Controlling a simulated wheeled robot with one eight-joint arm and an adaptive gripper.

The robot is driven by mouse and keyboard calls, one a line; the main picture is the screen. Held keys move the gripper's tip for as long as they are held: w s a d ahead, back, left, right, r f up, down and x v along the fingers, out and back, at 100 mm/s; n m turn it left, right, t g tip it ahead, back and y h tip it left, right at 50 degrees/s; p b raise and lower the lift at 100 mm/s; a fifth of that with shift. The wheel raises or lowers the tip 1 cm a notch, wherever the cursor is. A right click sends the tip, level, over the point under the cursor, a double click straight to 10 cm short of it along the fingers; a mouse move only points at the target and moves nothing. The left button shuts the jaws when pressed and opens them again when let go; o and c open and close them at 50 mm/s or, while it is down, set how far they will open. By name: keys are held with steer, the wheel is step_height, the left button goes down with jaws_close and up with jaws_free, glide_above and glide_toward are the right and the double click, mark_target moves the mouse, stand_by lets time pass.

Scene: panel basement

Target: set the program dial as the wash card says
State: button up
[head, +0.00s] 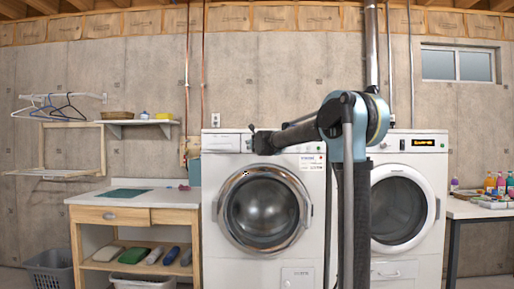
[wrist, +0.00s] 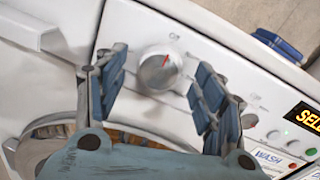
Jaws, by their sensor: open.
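The program dial (wrist: 158,68) is a round silver knob on the white front panel of the left washing machine (head: 212,190). Its red mark points up and slightly right in the wrist view; the small print around it is too blurred to read. My gripper (wrist: 160,66) is open, with one blue-padded finger on each side of the dial and gaps between pads and knob. In the head view my gripper (head: 258,141) is at the machine's top panel and the dial cannot be made out. The wash card (wrist: 270,160) is partly seen, headed "WASH"; its lines are unreadable.
A lit display (wrist: 304,118) starting "SEL" and small red and green buttons (wrist: 310,152) sit right of the dial. A detergent drawer (wrist: 30,32) is at the left. A second machine (head: 437,200) stands to the right, a wooden bench (head: 82,213) to the left.

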steer(key=shift+w, duration=0.65)
steer(key=c, duration=1.1)
steer(key=shift+o, duration=0.2)
steer(key=shift+m, duration=0.3)
steer(key=shift+f+m+t+h, duration=0.1)
steer(key=shift+m+h, duration=0.35)
steer(key=shift+m, duration=4.2)
steer(key=shift+f+m+t+h, duration=0.15)
steer(key=shift+m+h, duration=0.25)
steer(key=shift+m, duration=4.2)
steer(key=shift+f+m+t+h, duration=0.1)
steer(key=shift+m+h, duration=0.35)
steer(key=shift+m, duration=4.2)
steer(key=shift+a, duration=0.1)
